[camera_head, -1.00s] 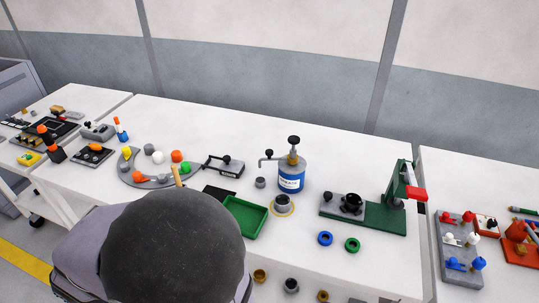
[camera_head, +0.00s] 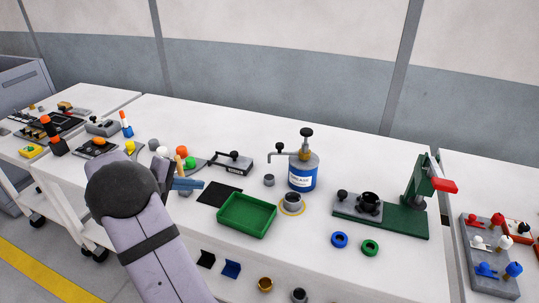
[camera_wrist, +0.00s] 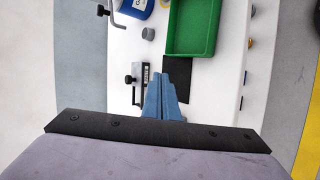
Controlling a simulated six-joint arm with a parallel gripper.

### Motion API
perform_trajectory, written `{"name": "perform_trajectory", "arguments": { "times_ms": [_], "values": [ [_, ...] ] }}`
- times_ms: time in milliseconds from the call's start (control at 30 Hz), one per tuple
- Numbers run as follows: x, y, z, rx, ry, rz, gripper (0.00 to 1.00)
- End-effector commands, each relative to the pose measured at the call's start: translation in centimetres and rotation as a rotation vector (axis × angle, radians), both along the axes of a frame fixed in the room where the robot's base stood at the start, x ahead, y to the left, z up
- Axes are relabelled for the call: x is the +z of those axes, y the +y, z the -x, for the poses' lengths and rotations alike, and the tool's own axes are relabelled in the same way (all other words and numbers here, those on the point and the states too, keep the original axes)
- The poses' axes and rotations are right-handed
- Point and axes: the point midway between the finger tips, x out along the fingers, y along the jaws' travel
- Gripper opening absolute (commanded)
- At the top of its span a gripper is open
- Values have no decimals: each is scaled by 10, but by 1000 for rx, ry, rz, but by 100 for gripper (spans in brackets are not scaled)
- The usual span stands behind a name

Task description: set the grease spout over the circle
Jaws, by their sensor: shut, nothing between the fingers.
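The grease can (camera_head: 302,175) is blue with a grey top and a black knob, and stands upright on the white table. In the wrist view the can (camera_wrist: 132,8) is cut by the top edge. My gripper (camera_head: 202,184) is shut and empty, left of the green tray; its blue fingers show in the wrist view (camera_wrist: 162,76).
The green tray (camera_head: 273,227) and a black mat (camera_head: 218,186) lie between my gripper and the can. A grey fixture with a black handle (camera_head: 236,162) stands behind the mat, and a small grey cylinder (camera_head: 269,180) near the can. A green press (camera_head: 417,200) stands right.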

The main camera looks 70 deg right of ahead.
Motion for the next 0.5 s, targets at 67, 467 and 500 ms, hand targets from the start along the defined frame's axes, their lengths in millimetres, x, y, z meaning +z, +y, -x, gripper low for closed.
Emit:
{"name": "perform_trajectory", "arguments": {
  "times_ms": [67, 467, 500],
  "values": [
    [-9, -43, 7, -43, 27, 104, 0],
    [12, -171, 53, -181, 135, 540, 0],
    [14, -176, 56, -187, 139, 564, 0]
  ]
}}
